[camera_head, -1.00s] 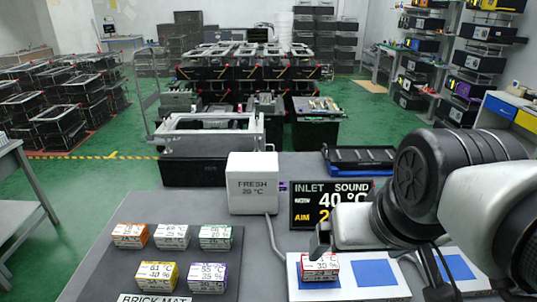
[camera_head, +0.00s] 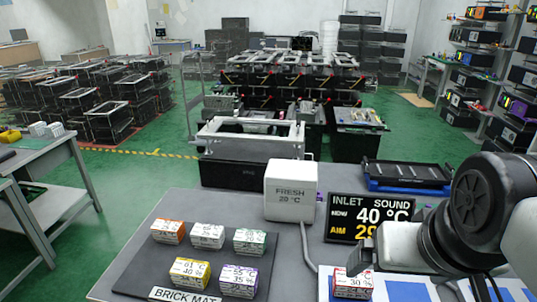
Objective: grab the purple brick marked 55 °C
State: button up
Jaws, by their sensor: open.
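The purple brick (camera_head: 238,281), white on top with a print that reads 55 °C and 35 %, sits at the front right of the dark brick mat (camera_head: 140,284). My gripper (camera_head: 361,258) is at the right, well apart from the purple brick. It is open, just above and behind a red brick (camera_head: 352,284); I cannot tell if it touches that brick. The red brick, with 30 % readable, sits on a blue square of a white board (camera_head: 324,287). Part of the fingers is hidden by my own arm.
On the mat are also a yellow brick (camera_head: 190,273) just left of the purple one, and orange (camera_head: 167,231), white (camera_head: 207,236) and green (camera_head: 249,242) bricks behind. A white box marked FRESH 20 °C (camera_head: 291,192) and a display reading 40 °C (camera_head: 371,218) stand farther back.

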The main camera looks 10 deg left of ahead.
aim_at(237, 281)
jog(key=i+j+u, duration=0.2)
jog(key=u, duration=0.3)
jog(key=i+j+u, duration=0.1)
jog(key=u, duration=0.4)
jog(key=i+l, duration=0.05)
jog(key=i, duration=0.05)
